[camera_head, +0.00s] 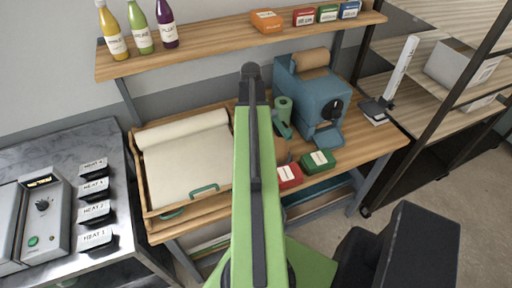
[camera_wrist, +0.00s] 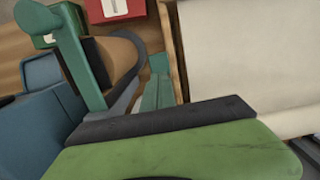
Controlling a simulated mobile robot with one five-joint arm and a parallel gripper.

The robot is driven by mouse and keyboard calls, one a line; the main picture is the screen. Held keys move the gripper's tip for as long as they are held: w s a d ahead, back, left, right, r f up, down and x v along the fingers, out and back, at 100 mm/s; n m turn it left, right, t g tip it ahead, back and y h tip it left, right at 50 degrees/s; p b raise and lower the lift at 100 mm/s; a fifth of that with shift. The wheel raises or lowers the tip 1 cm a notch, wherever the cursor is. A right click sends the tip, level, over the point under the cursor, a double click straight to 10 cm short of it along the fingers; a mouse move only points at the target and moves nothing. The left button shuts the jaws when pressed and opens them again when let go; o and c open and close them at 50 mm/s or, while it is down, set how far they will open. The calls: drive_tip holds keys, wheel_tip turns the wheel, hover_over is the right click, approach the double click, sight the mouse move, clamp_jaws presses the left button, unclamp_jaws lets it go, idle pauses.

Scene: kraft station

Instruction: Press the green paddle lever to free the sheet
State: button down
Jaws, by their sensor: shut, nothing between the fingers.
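The blue dispenser (camera_head: 310,95) stands on the wooden bench with a brown paper roll on top. Its green lever (camera_head: 284,106) stands upright on the side towards my arm. In the wrist view the green lever (camera_wrist: 75,55) rises as a long bar with a rounded end, beside the blue body (camera_wrist: 45,125). My gripper (camera_head: 250,70) is the dark end of my green arm, left of the lever and apart from it in the picture. It is shut and empty. A brown curved piece (camera_wrist: 112,62) lies beside the lever; no free sheet is clear to me.
A wooden tray (camera_head: 141,178) holds cream paper left of my arm. Red (camera_head: 289,176) and green (camera_head: 318,161) boxes lie at the bench's front. Bottles (camera_head: 140,28) and small boxes stand on the shelf above. A heat station (camera_head: 45,210) is at left.

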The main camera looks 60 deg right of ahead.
drive_tip(key=f+b, duration=0.2)
drive_tip(key=f, duration=0.1)
drive_tip(key=f+b, duration=0.2)
drive_tip(key=shift+s+a, duration=0.1)
drive_tip(key=shift+s, duration=0.15)
